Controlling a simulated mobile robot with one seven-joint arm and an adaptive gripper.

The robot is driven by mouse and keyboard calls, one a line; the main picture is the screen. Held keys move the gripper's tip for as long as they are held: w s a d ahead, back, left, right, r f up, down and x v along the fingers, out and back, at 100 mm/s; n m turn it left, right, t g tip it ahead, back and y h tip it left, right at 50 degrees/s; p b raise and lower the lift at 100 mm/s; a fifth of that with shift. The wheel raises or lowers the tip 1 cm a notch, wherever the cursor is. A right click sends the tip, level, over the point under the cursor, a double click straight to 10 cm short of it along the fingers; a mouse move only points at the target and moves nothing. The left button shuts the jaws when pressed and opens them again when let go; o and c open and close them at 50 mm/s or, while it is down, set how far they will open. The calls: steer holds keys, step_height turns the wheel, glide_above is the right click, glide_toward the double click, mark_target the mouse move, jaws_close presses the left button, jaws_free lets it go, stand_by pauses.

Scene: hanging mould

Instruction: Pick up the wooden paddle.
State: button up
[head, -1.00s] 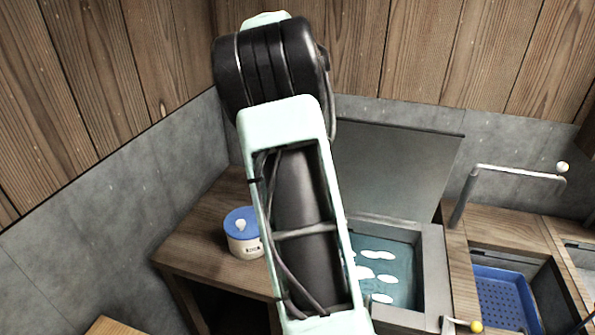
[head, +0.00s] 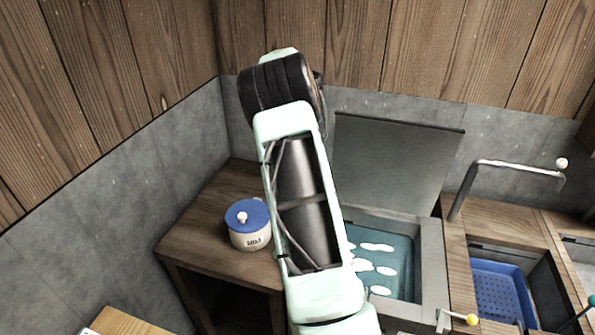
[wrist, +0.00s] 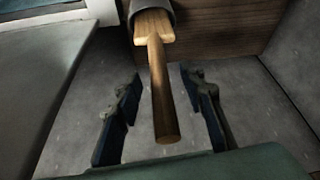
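The wooden paddle (wrist: 163,95) shows in the wrist view, its round handle pointing down the picture toward me. Its wider upper part sits in a dark grey round holder (wrist: 163,11) at the top of the picture. My gripper (wrist: 161,78) is open, with one dark finger on each side of the handle. A gap shows between each finger and the wood, so the handle is not gripped. In the head view my arm hides the gripper, and the paddle cannot be seen.
A blue-lidded white pot (head: 250,236) stands on the wooden counter (head: 205,222) left of my arm. A water basin (head: 432,262) with white pieces and a raised grey lid (head: 395,165) is to the right. A blue tray (head: 497,297) lies farther right.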

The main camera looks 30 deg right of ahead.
steer(key=shift+x, duration=0.85)
jaws_close()
steer(key=shift+r, duration=0.1)
steer(key=shift+r, duration=0.1)
